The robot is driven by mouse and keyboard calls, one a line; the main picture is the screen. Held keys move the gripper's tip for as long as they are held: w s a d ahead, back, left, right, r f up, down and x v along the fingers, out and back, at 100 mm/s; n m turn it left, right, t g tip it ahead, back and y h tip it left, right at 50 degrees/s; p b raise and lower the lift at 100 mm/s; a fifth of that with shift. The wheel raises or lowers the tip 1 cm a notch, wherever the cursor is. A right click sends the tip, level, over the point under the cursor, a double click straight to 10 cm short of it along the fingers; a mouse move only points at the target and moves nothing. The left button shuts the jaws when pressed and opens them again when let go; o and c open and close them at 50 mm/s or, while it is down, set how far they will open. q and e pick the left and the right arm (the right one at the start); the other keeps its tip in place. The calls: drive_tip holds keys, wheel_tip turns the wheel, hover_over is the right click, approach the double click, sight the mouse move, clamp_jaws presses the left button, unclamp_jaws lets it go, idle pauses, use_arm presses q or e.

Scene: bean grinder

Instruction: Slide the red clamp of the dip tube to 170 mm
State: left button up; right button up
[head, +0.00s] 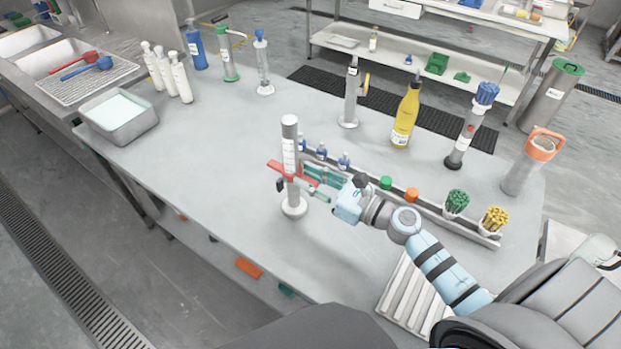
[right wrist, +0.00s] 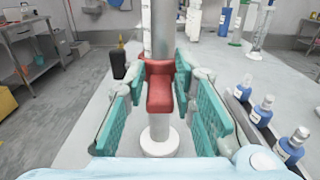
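The dip tube (head: 290,150) is a grey upright cylinder with a white scale strip and a round white foot, standing near the table's front edge. Its red clamp (head: 293,172) sits around the tube partway up; the clamp's block also shows in the right wrist view (right wrist: 160,92). My right gripper (head: 322,182) reaches in from the right at clamp height. Its teal fingers (right wrist: 160,88) stand on either side of the red block, with gaps visible beside its near end. The scale figures are too small to read. My left gripper is not in view.
A yellow bottle (head: 404,120) and several cylinders stand farther back. A grey tray (head: 118,113) is at left. The table left of the tube is clear.

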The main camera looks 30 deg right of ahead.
drive_tip(key=shift+o, duration=0.8)
drive_tip(key=shift+s+d, duration=0.15)
drive_tip(key=shift+s, duration=0.1)
drive_tip(key=v, duration=1.1)
drive_tip(key=shift+s+d, duration=0.15)
drive_tip(key=shift+s, duration=0.05)
